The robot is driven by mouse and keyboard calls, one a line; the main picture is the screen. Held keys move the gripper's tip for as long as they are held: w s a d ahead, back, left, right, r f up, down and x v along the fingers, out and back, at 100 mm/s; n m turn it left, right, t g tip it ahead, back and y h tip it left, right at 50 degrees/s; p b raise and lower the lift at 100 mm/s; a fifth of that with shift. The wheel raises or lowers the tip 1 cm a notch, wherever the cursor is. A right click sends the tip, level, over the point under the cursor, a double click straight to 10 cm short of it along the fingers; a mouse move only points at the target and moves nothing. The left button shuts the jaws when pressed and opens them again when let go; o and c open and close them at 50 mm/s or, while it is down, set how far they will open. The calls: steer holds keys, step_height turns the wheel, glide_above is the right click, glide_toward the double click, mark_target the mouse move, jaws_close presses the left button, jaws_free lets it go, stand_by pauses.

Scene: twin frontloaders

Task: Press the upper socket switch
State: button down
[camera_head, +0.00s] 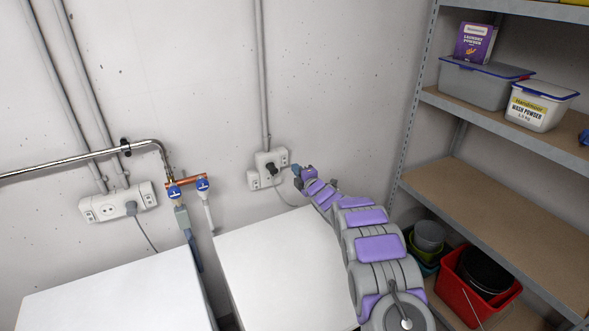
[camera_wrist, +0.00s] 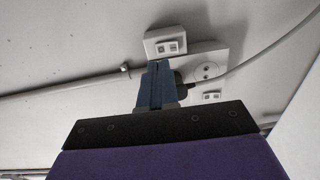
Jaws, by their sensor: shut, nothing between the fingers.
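The wall socket (camera_head: 264,165) is a white unit on the back wall with a dark plug in it. It has a small switch box at its upper right, the upper switch (camera_head: 283,157), and another at its lower left, the lower switch (camera_head: 253,180). In the wrist view the picture is turned, and the upper switch (camera_wrist: 165,42) shows at the top, with the lower switch (camera_wrist: 211,96) below right. My gripper (camera_head: 297,169) is shut and empty, just right of the socket. In the wrist view its fingertips (camera_wrist: 157,65) lie just below the upper switch; I cannot tell whether they touch.
Two white machine tops (camera_head: 290,262) stand below the socket. A second socket (camera_head: 118,203) and blue-handled valves (camera_head: 203,184) are on the left wall. A metal shelf (camera_head: 500,200) with boxes and a red bucket (camera_head: 467,291) stands at right. A cable (camera_wrist: 265,55) hangs from the plug.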

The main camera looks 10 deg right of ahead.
steer(key=v, duration=0.7)
steer(key=shift+s, duration=0.15)
steer(key=shift+r, duration=0.15)
steer(key=shift+r, duration=0.1)
steer(key=s+d+r+m+g+h, duration=0.2)
steer(key=s+m+g+h, duration=0.15)
steer(key=s, duration=0.35)
steer(key=s+d+r+m+g+h, duration=0.2)
steer(key=s+d+m, duration=0.1)
steer(key=s+m, duration=0.3)
steer(key=s+d+r+m+g+h, duration=0.2)
steer(key=s+r+m, duration=0.1)
steer(key=s, duration=0.4)
steer(key=s+a+m+g, duration=0.3)
steer(key=s, duration=1.2)
steer(key=s+a+m+g+y+b, duration=0.1)
steer(key=s+a+m+g, duration=0.2)
steer(key=s, duration=1.2)
steer(key=s+a+m+g+y, duration=0.1)
steer(key=s+a+m+g, duration=0.2)
steer(key=s, duration=1.3)
steer(key=shift+a+f+g+b, duration=0.35)
steer(key=shift+a+f+g, duration=0.1)
steer(key=shift+a+g, duration=0.55)
